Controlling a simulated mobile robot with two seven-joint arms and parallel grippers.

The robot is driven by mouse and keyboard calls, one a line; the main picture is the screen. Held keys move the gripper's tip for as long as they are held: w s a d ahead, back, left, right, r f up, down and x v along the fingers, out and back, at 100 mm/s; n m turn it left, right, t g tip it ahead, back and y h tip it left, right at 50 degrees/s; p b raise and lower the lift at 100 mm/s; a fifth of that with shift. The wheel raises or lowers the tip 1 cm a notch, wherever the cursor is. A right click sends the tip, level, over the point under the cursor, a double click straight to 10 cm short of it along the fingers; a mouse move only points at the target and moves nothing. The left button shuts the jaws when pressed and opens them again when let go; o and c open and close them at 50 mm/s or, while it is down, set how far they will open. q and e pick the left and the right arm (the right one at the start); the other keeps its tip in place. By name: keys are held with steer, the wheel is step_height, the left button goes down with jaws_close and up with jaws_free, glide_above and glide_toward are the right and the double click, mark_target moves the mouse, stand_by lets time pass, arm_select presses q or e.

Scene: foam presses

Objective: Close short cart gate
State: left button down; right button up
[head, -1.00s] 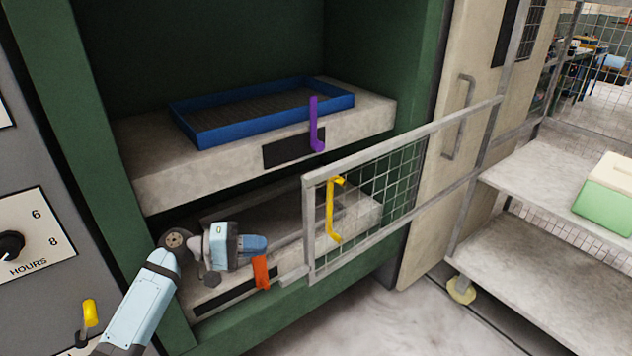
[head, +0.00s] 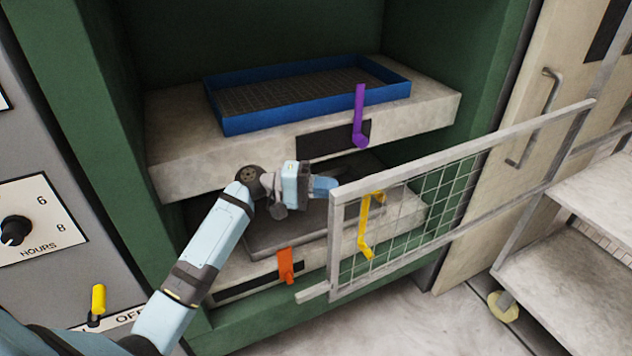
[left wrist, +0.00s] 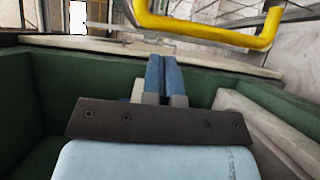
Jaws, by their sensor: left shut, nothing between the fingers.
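The short cart gate (head: 405,222) is a grey-framed wire mesh panel that stands swung out from the cart, across the right front of the green press. A yellow handle (head: 366,226) is on it near its free left end, and the handle also shows large at the top of the left wrist view (left wrist: 205,28). My left gripper (head: 334,187) is shut and empty. It is at the upper left corner of the gate, on the press side; whether it touches the frame I cannot tell. In the left wrist view its blue fingers (left wrist: 166,75) are together, pointing toward the gate. My right gripper is not in view.
The cart's shelves (head: 590,262) stand at the right. Inside the press, a blue tray (head: 235,124) rests on the upper platen, with a purple lever (head: 359,118) in front. An orange lever (head: 286,265) is below my left gripper. A control panel (head: 45,225) is at the left.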

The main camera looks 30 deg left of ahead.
arm_select(q)
steer(key=shift+x, duration=2.45)
steer(key=shift+w+f+p, duration=0.1)
steer(key=shift+p, duration=0.2)
